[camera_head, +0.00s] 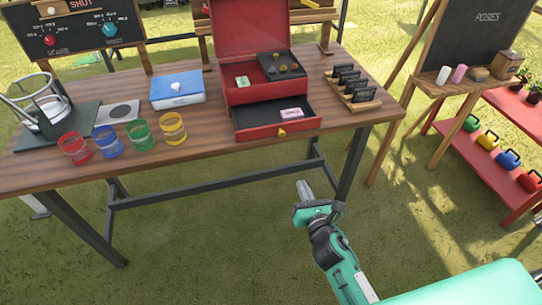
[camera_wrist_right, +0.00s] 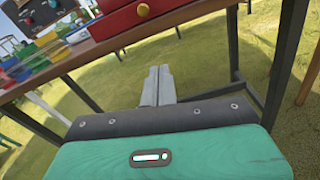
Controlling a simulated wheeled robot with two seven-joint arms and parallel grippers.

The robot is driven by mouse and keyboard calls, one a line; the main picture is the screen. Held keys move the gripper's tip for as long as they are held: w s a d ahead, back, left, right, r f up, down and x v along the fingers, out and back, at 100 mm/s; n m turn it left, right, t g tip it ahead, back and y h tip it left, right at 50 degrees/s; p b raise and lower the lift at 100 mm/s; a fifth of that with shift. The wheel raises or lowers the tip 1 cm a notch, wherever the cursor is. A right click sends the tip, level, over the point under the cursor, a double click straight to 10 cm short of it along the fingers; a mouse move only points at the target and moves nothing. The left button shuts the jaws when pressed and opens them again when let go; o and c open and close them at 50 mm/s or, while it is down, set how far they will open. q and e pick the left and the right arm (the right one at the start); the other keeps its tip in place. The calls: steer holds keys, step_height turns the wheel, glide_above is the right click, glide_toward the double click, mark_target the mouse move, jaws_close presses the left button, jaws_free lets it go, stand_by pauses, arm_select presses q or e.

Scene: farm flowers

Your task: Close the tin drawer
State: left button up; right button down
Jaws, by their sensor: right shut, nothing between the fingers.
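The red tin (camera_head: 252,95) stands on the wooden table with its lid raised. Its drawer (camera_head: 278,131) is pulled out at the front and holds a small pink item (camera_head: 291,113). A yellow knob (camera_head: 282,133) is on the drawer front, near the table's front edge. My right gripper (camera_head: 301,185) is below and in front of the table edge, apart from the drawer, shut and empty. In the right wrist view the gripper (camera_wrist_right: 158,70) points under the table, with the red drawer front (camera_wrist_right: 120,20) and its knob (camera_wrist_right: 143,10) above. My left gripper is not in view.
A table leg (camera_head: 355,160) stands near my right gripper. Grass before the table is clear.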

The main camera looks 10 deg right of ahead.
step_height(320, 180, up, 4)
steer(key=n+t, duration=0.1)
steer(key=n, duration=0.1)
steer(key=p, duration=0.1)
glide_toward(283, 135)
steer(key=w, duration=0.6)
steer(key=shift+w+a+r, duration=0.1)
steer(key=shift+w+a, duration=0.05)
steer(key=shift+a, duration=0.05)
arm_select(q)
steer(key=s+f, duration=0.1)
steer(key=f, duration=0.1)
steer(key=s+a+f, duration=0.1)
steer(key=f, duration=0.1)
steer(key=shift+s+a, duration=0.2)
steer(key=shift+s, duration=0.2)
arm_select(e)
steer(key=shift+w, duration=0.3)
